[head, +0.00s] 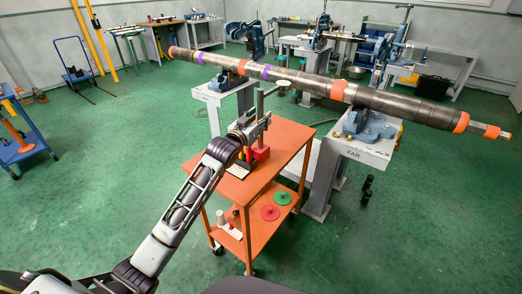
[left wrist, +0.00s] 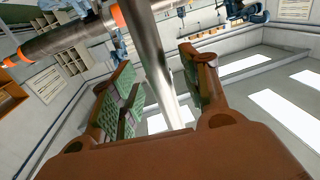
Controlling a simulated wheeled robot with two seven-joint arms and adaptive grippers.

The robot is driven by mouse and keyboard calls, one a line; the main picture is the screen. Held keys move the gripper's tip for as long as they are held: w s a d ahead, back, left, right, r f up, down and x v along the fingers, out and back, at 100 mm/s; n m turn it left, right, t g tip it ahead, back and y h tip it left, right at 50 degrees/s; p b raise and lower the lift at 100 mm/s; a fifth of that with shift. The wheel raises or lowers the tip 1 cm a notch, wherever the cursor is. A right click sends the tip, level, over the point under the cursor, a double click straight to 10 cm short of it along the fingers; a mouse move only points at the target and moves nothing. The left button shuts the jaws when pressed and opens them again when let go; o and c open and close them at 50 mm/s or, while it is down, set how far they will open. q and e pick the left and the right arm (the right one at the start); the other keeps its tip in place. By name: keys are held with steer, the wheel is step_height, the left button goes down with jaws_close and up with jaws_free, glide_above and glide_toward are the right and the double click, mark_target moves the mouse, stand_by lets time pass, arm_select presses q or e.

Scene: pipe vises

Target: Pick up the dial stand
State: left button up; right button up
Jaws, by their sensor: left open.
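The dial stand (head: 258,104) stands upright on the orange cart (head: 243,187), with a post and a horizontal arm on top. A red block (head: 260,154) shows at its foot. My left gripper (head: 263,122) is at the post's height, its arm reaching in from the lower left. In the left wrist view, the grey metal post (left wrist: 152,55) runs between the two green-padded fingers of the open gripper (left wrist: 157,60), with gaps on both sides. The gripper partly hides the stand's lower part in the head view. My right gripper is not in view.
The cart's lower shelf holds green (head: 282,197) and red discs. Green floor is open left and front.

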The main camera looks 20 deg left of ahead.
arm_select(q)
steer(key=shift+w+d, duration=0.15)
steer(key=shift+w, duration=0.45)
steer(key=shift+c, duration=0.5)
jaws_close()
steer(key=shift+r, duration=0.2)
